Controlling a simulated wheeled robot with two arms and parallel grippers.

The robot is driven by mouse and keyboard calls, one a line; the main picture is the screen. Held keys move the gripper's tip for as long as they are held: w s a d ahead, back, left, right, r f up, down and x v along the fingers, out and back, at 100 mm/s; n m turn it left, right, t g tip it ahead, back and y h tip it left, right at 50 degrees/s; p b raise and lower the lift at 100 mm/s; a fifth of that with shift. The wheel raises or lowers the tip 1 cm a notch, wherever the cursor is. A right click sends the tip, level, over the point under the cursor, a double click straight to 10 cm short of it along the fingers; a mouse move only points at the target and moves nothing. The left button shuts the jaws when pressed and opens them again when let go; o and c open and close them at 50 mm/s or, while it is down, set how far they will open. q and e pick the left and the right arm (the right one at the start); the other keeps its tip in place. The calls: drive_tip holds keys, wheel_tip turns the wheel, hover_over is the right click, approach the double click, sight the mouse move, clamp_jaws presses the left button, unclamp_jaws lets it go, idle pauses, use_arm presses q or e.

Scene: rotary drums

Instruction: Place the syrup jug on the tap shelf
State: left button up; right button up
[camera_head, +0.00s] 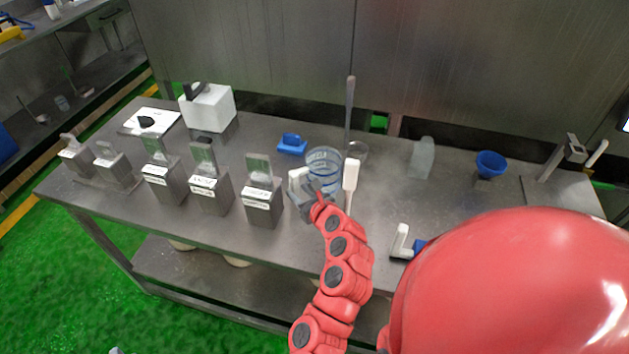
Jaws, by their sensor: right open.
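A clear ribbed container with bluish rings (325,158) stands upright on the steel table (390,235); it looks the most like the syrup jug, though I see no label on it. My right gripper (324,172) is open, with one white finger on each side of the container's near part. I cannot tell whether the fingers touch it, and the wrist hides its lower front. My left gripper is not in view. I cannot make out which surface is the tap shelf.
Several labelled steel blocks (262,208) line the table's front left. A lower shelf (205,272) runs underneath.

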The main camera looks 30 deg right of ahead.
sight(297, 191)
drive_tip(key=shift+f+p+x, duration=0.2)
drive_tip(key=shift+p+x, duration=0.1)
drive_tip(key=shift+x, duration=0.85)
drive_tip(key=shift+f+p+x, duration=0.15)
drive_tip(key=shift+p+x, duration=0.1)
drive_tip(key=shift+x, duration=0.9)
drive_tip(key=shift+s+d, duration=0.1)
drive_tip(key=shift+s, duration=0.05)
clamp_jaws()
